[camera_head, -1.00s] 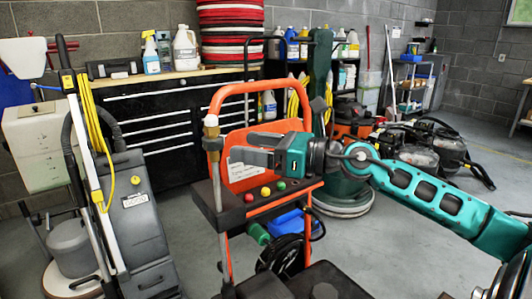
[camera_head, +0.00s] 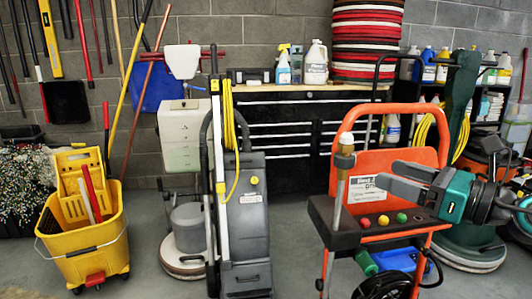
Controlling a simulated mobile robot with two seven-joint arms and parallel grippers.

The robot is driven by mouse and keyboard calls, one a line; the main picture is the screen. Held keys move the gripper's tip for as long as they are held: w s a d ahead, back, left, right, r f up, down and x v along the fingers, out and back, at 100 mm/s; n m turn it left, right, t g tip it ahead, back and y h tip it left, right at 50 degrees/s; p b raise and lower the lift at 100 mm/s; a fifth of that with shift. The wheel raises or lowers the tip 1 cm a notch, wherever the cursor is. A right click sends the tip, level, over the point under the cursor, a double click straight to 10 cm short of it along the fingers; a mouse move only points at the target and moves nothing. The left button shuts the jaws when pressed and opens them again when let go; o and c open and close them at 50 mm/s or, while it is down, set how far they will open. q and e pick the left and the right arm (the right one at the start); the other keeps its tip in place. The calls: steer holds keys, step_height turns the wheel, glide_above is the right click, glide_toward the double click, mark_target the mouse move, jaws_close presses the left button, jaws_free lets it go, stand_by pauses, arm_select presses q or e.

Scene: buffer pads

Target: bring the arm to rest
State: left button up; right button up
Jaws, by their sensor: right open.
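My right gripper (camera_head: 386,176), with grey fingers on a teal body, is at the right of the head view. It points left. Its two fingers are apart and nothing shows between them. It appears in front of the upper part of an orange-framed cart (camera_head: 340,152) and overlaps the edge of its white label (camera_head: 365,188). I cannot tell how far it is from the cart. Part of my right arm runs out of the right edge. My left gripper is not in view.
A grey floor machine (camera_head: 250,215) with a yellow cord stands in the middle. A yellow mop bucket (camera_head: 85,242) stands at the left. A black drawer cabinet (camera_head: 290,150) lines the wall. Bare floor (camera_head: 150,225) lies between the bucket and the machine.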

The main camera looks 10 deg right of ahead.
steer(key=s+a+f+m+t+h, duration=0.1)
steer(key=s+f+m+h, duration=0.15)
steer(key=f+m, duration=0.65)
steer(key=s+a+f+m+h, duration=0.1)
steer(key=a+f+m+h, duration=0.15)
steer(key=f+m, duration=0.6)
steer(key=s+a+f+m+t+h, duration=0.1)
steer(key=f+m+h, duration=0.2)
steer(key=f+m, duration=0.6)
steer(key=s+a+f+m+g+y, duration=0.1)
steer(key=s+a+f+m+g, duration=0.3)
steer(key=a+m, duration=0.3)
steer(key=s+a+f+m+g, duration=0.2)
steer(key=s+a+f+m, duration=0.3)
steer(key=a+f+m, duration=0.15)
arm_select(q)
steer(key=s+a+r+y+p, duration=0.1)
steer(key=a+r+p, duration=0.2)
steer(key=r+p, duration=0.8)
steer(key=p, duration=0.5)
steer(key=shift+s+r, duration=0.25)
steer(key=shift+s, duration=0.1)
arm_select(e)
step_height(320, 180, up, 12)
steer(key=s+d, duration=0.1)
steer(key=d, duration=0.1)
steer(key=shift+d+h, duration=0.3)
steer(key=shift+h, duration=0.1)
